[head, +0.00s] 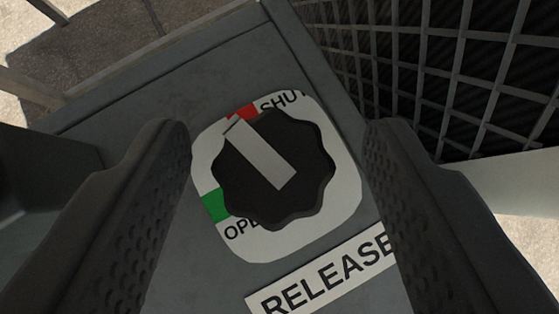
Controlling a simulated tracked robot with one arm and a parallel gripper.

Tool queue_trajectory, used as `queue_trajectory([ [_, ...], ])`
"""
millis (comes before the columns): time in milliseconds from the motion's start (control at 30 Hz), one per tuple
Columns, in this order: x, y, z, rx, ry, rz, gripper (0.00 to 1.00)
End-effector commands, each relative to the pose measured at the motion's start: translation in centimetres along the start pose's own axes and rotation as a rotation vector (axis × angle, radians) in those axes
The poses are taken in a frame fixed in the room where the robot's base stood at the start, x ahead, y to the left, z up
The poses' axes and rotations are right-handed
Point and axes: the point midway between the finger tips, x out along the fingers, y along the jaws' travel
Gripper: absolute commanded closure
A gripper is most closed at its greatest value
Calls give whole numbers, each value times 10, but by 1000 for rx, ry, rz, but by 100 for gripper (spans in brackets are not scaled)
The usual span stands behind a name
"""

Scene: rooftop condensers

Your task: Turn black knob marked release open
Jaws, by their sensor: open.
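A black scalloped knob (273,168) sits on a white dial plate (340,208) in the middle of the head view. The plate shows a red mark by the word SHUT at the upper side and a green mark by OPEN at the lower left. The knob's light grey pointer bar points up and left, toward the red mark. A white label (327,276) reading RELEASE lies below the plate, partly hidden by my right finger. My gripper (279,158) is open, with one dark finger on each side of the knob. Neither finger appears to touch the knob.
The knob is mounted on a grey box panel (120,95). A metal grille (455,70) over a dark opening stands at the upper right.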

Motion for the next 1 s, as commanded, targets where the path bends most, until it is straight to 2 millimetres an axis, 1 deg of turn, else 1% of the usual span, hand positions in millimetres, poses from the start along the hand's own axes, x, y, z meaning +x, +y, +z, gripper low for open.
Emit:
queue_trajectory([
  [167,-14,-1,-2,0,2,-1,48],
  [400,-48,-1,-3,0,2,-2,48],
  [600,-67,0,0,-1,-1,0,48],
  [733,-72,0,-1,0,-1,0,48],
  [1000,-72,0,0,0,-1,0,48],
])
